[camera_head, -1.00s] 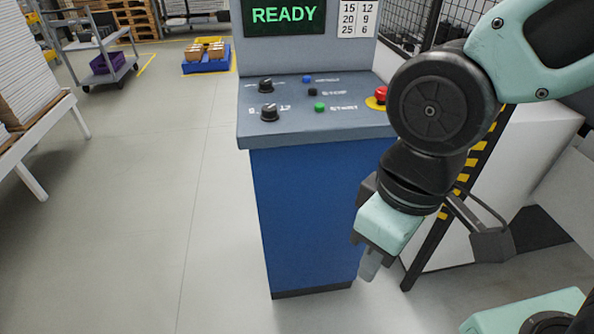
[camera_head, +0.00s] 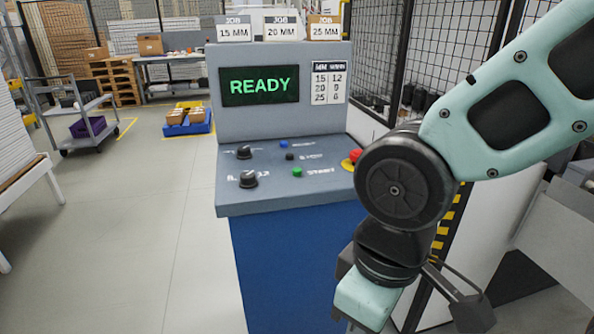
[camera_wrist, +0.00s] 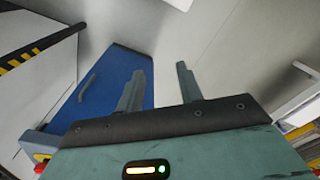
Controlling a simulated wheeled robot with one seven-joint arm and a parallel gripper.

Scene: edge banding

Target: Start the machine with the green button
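The control panel (camera_head: 330,190) tops a blue cabinet (camera_head: 275,265). The green button (camera_head: 297,172), labelled START, is on the panel's sloped face, near its front edge. The screen (camera_head: 259,86) reads READY in green. My gripper (camera_wrist: 160,68) is open and empty, with its two fingers apart in the wrist view. In the head view its body (camera_head: 365,300) hangs below the panel's right front corner, apart from the button. Its fingertips are out of that view. The wrist view shows the blue cabinet (camera_wrist: 105,85) beyond the fingers, not the green button.
Beside the green button are a black button (camera_head: 290,156), a blue button (camera_head: 284,144), a red emergency stop (camera_head: 354,156) and two black knobs (camera_head: 248,179). A yellow-and-black striped post (camera_head: 446,222) and mesh fence stand right.

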